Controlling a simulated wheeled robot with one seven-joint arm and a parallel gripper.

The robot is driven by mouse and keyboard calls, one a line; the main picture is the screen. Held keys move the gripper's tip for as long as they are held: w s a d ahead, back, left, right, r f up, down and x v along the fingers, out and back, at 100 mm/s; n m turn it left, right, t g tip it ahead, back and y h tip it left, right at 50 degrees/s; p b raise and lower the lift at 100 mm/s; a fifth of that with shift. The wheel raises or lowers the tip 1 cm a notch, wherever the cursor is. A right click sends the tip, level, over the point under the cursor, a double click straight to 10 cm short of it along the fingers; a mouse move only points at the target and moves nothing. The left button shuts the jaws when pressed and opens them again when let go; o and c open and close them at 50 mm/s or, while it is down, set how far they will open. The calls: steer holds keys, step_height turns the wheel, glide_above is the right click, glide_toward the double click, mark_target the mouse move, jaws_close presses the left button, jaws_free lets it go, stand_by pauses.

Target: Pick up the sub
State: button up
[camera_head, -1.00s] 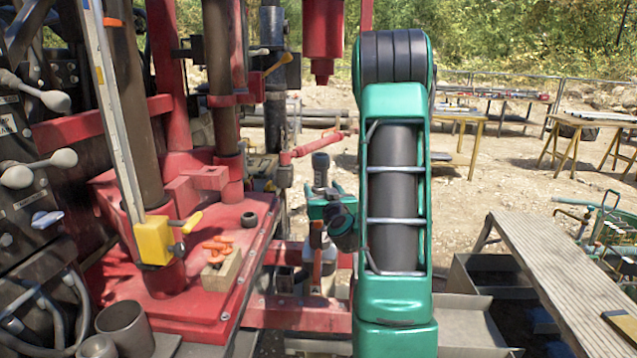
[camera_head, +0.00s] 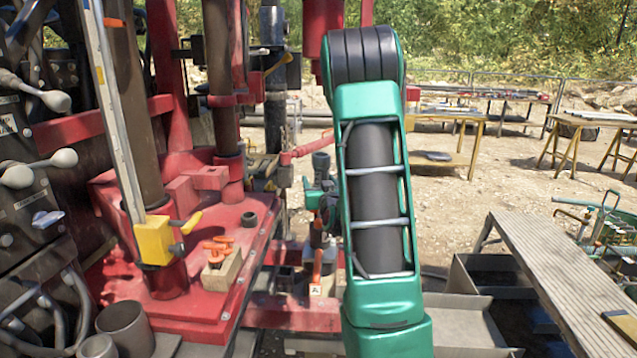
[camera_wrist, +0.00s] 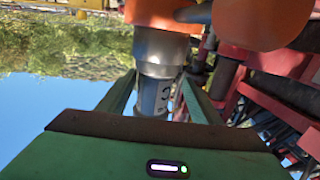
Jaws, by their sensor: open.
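In the wrist view, a silver cylindrical piece (camera_wrist: 158,68), probably the sub, has a dark marking on its side. It lies between the two green fingers of my open gripper (camera_wrist: 158,84), with a little room visible beside it. An orange part (camera_wrist: 165,12) adjoins its upper end in the picture. In the head view, my green wrist (camera_head: 319,194) is partly behind my arm, and the fingers cannot be made out. An orange piece (camera_head: 317,266) with a white "A" tag shows below it; the sub is not clear there.
The red rig deck (camera_head: 190,310) with pipes and a yellow clamp (camera_head: 155,241) stands at left. A wooden block (camera_head: 222,268) with orange pieces sits on its edge. A grey walkway (camera_head: 565,270) and dark bins are at right. Tables (camera_head: 462,118) stand farther back.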

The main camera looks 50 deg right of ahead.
mark_target(318, 176)
steer(key=x, duration=0.5)
steer(key=shift+s+d+f, duration=0.15)
steer(key=shift+c, duration=0.3)
jaws_close()
